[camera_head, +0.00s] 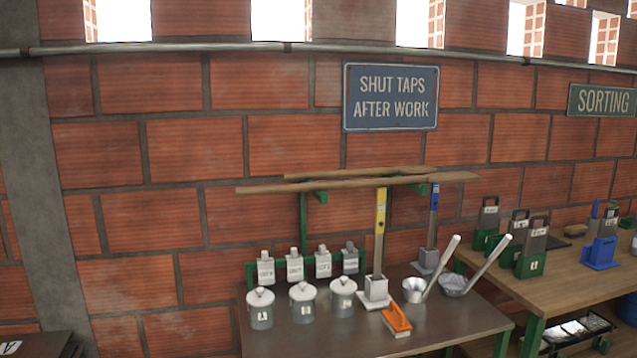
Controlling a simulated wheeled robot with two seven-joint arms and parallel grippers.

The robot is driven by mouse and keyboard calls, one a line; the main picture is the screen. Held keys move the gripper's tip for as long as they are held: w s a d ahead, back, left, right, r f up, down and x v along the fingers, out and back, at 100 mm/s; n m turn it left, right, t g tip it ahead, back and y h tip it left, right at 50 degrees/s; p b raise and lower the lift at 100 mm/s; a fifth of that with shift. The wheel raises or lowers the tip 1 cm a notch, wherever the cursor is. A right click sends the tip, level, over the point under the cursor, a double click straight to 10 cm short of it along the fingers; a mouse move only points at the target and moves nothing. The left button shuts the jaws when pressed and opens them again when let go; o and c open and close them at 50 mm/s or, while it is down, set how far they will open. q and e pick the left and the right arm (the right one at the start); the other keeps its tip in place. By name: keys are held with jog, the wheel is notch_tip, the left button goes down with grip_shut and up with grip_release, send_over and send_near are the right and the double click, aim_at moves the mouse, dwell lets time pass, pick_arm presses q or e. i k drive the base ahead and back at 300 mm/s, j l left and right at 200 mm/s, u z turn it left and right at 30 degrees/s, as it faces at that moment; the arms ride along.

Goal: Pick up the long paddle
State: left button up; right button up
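Two long wooden pieces lie nearly level across green brackets above the dark-topped table (285,338). The nearer, longer one (285,187) runs from left of the brackets out to a wider, flat right end and looks like the long paddle. A second, shorter-looking wooden piece (340,173) lies just behind it, close to the wall. A green bracket (320,197) shows under the wood. Neither of my grippers is in view.
Lidded jars (261,310) stand on the table below the wood. A yellow-topped upright post (380,212) and a blue-topped one (434,200) rise close to it. Ladles (413,292) and an orange brush (396,318) lie at right. A wooden table (565,275) stands further right.

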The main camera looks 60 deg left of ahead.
aim_at(459, 177)
jog(key=u, duration=1.7)
jog(key=i+l, duration=0.15)
jog(key=i, duration=0.15)
jog(key=i+l, duration=0.15)
jog(key=i, duration=0.15)
jog(key=i+l+u, duration=0.15)
jog(key=i, duration=0.2)
jog(key=u, duration=1.8)
